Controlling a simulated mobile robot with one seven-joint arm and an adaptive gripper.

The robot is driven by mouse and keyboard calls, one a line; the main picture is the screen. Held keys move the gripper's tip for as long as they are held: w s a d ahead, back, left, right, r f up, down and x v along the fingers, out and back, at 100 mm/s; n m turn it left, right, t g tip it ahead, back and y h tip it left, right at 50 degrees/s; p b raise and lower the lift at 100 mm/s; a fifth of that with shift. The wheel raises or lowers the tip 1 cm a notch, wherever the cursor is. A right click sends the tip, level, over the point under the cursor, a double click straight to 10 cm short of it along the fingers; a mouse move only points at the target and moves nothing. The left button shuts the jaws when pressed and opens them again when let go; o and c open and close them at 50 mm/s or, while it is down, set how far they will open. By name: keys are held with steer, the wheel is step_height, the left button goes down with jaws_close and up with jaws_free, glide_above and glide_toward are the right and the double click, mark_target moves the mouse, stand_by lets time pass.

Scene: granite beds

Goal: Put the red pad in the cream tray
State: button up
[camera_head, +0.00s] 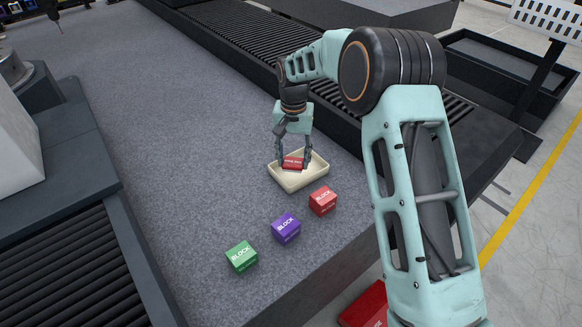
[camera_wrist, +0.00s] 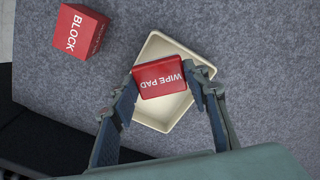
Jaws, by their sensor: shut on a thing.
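The red pad (camera_wrist: 160,80), lettered "WIPE PAD", is held between the two fingers of my gripper (camera_wrist: 165,94). In the head view the red pad (camera_head: 293,163) shows between the fingertips of my gripper (camera_head: 294,161). The cream tray (camera_wrist: 152,46) lies right behind and around the pad in the wrist view. In the head view the cream tray (camera_head: 287,184) sits on the grey surface, with the pad over its inside. I cannot tell whether the pad touches the tray floor. The fingers hide part of the tray's sides.
A red block (camera_head: 323,200) stands close to the tray's front right; it also shows in the wrist view (camera_wrist: 80,32). A purple block (camera_head: 286,229) and a green block (camera_head: 241,256) stand nearer. The grey bed (camera_head: 190,130) is clear left of the tray. A roller conveyor (camera_head: 235,35) runs behind.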

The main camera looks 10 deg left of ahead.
mark_target(291, 176)
steer(key=w+f, duration=0.1)
steer(key=w+a+f, duration=0.1)
steer(key=f, duration=0.1)
steer(key=shift+w, duration=0.15)
steer(key=shift+w+a+f, duration=0.1)
steer(key=shift+f, duration=1.5)
steer(key=shift+f, duration=0.2)
steer(key=o, duration=0.7)
steer(key=shift+o, duration=0.2)
steer(key=shift+r, duration=0.1)
step_height(291, 176, up, 12)
steer(key=shift+p, duration=0.3)
steer(key=shift+r, duration=0.1)
